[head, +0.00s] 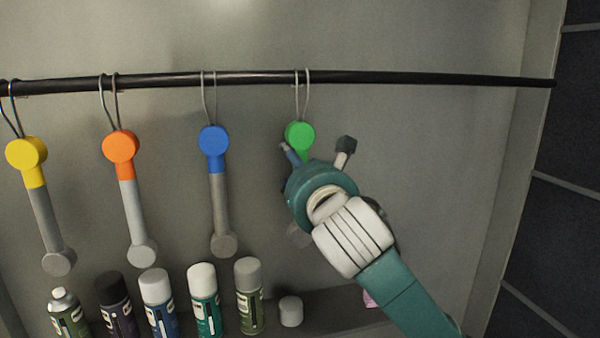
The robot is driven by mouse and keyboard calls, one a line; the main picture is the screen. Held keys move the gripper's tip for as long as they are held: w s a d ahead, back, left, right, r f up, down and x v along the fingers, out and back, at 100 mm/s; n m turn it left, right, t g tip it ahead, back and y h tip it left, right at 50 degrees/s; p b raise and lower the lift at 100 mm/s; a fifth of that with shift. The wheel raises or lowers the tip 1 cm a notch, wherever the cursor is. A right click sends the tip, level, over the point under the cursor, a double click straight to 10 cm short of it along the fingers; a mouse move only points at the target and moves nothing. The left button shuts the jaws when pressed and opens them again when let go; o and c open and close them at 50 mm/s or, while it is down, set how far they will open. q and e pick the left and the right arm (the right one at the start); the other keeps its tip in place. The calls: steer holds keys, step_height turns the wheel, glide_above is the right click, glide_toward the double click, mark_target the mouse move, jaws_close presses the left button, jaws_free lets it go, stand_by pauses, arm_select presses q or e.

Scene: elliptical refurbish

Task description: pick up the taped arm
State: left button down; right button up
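Several arm pieces hang by wire loops from a dark rail (430,77). They are a yellow-and-grey arm (35,180), an orange-and-light-grey arm (127,180), a blue-and-grey arm (216,180) and a green-topped arm (299,134). I cannot make out for certain which one is taped. My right gripper (317,150) reaches up from the lower right in front of the green-topped arm. Its two fingers are spread apart, with the green end near the left finger; contact cannot be told. The gripper hides most of that arm's lower part. My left gripper is not in view.
Several spray cans stand in a row below the hanging arms, including a teal can (207,312) and an olive can (250,305). A loose white cap (290,311) stands right of them. A pink object (370,299) is partly hidden by my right arm. The wall right of the gripper is clear.

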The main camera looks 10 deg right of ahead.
steer(key=shift+w+f, duration=0.1)
steer(key=shift+w, duration=0.25)
steer(key=shift+s, duration=0.15)
steer(key=c, duration=1.3)
steer(key=shift+r, duration=0.25)
